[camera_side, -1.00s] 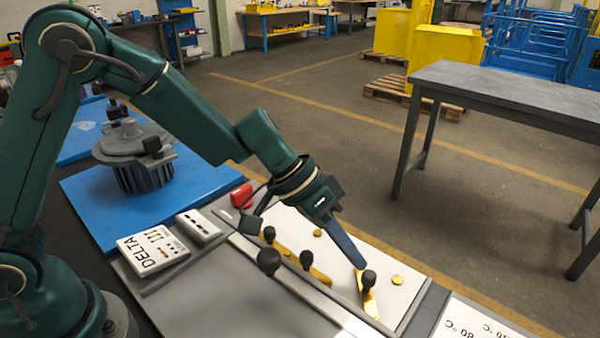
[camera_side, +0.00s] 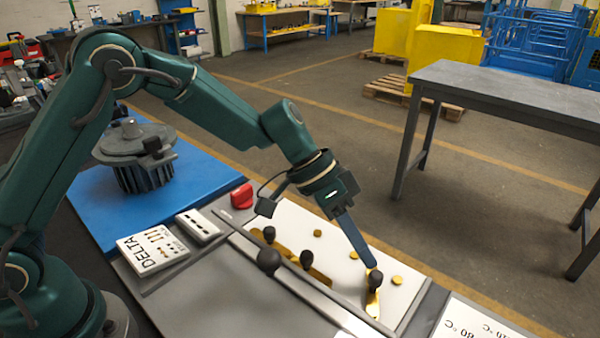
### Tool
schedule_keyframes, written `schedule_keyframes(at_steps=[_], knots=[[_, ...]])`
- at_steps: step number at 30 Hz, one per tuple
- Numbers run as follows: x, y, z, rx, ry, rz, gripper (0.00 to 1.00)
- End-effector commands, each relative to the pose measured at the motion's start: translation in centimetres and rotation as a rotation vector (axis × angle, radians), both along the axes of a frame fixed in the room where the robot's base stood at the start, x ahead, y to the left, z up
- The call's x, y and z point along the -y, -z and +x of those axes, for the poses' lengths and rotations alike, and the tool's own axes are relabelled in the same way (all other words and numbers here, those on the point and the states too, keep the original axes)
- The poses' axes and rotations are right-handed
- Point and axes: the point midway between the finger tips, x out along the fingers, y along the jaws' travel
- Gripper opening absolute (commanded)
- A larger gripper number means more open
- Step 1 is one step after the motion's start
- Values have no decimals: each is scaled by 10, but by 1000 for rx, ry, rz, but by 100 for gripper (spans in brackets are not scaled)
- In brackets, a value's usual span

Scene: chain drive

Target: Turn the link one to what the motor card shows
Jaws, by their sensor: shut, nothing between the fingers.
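A motor card (camera_side: 152,250) printed DELTA with three bars lies flat at the left. The finned grey motor (camera_side: 138,175) stands behind it on a blue mat. A white board holds brass links with black knobs: a right-hand link (camera_side: 373,303), and two to its left, with knobs at the middle (camera_side: 306,259) and at the far left (camera_side: 269,234). I cannot tell which is link one. My gripper (camera_side: 371,264) is shut and empty, its tip against or just behind the right-hand link's knob (camera_side: 375,279). Actual contact is unclear.
Brass studs (camera_side: 397,281) dot the white board (camera_side: 330,220). A grey rail with a large black knob (camera_side: 268,261) runs along its near side. A red block (camera_side: 242,196) and a small white panel (camera_side: 198,226) stand at the left. A temperature card (camera_side: 470,325) lies at the lower right.

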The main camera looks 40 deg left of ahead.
Motion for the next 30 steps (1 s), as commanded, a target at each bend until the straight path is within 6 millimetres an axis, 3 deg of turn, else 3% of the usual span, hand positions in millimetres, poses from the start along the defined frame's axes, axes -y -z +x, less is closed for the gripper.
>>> schedule_keyframes(at_steps=[4, 18, 30], knots=[[5, 1, 7, 1, 102, 0, 0], [23, 0, 18, 0, 95, 1, 0], [27, 0, 20, 1, 94, -1, 0]])
